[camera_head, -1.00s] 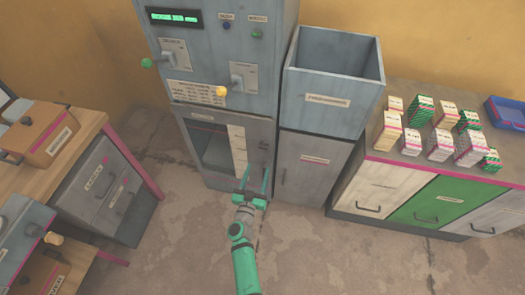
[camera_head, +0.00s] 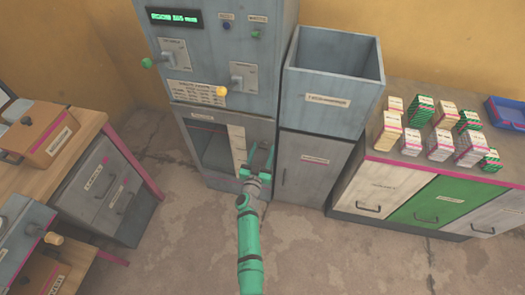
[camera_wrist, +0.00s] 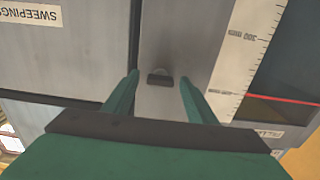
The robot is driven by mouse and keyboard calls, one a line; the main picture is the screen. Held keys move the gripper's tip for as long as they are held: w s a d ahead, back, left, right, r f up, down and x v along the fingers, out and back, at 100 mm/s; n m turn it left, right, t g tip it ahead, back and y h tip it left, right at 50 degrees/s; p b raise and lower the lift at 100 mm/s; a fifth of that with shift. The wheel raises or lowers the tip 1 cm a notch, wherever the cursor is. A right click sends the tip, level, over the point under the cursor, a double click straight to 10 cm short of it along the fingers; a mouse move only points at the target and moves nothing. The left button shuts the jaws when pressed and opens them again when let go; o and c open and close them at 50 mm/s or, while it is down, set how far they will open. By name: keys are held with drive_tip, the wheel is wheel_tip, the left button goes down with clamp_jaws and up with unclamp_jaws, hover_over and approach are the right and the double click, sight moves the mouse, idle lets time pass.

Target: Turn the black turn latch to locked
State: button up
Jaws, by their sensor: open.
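The black turn latch (camera_wrist: 160,79) shows in the wrist view as a small dark bar lying crosswise on a pale round base. It sits on the grey door panel of the press. My gripper (camera_wrist: 158,84) is open, with one green finger on each side of the latch in the picture. I see gaps between the fingers and the latch, and cannot tell how far off in depth it is. In the head view my gripper (camera_head: 262,152) is in front of the right part of the press's lower door (camera_head: 207,150). There the latch is too small or hidden to make out.
A pale millimetre scale (camera_wrist: 246,55) runs beside the latch. The sweepings cabinet (camera_head: 310,170) stands right of the press, under an open bin (camera_head: 330,108). A low cabinet (camera_head: 378,190) with several small boxes is farther right. A wooden bench (camera_head: 75,130) is at left. The floor in front is clear.

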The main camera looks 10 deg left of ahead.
drive_tip(key=c, duration=1.1)
drive_tip(key=shift+m, duration=8.9)
drive_tip(key=shift+o, duration=0.2)
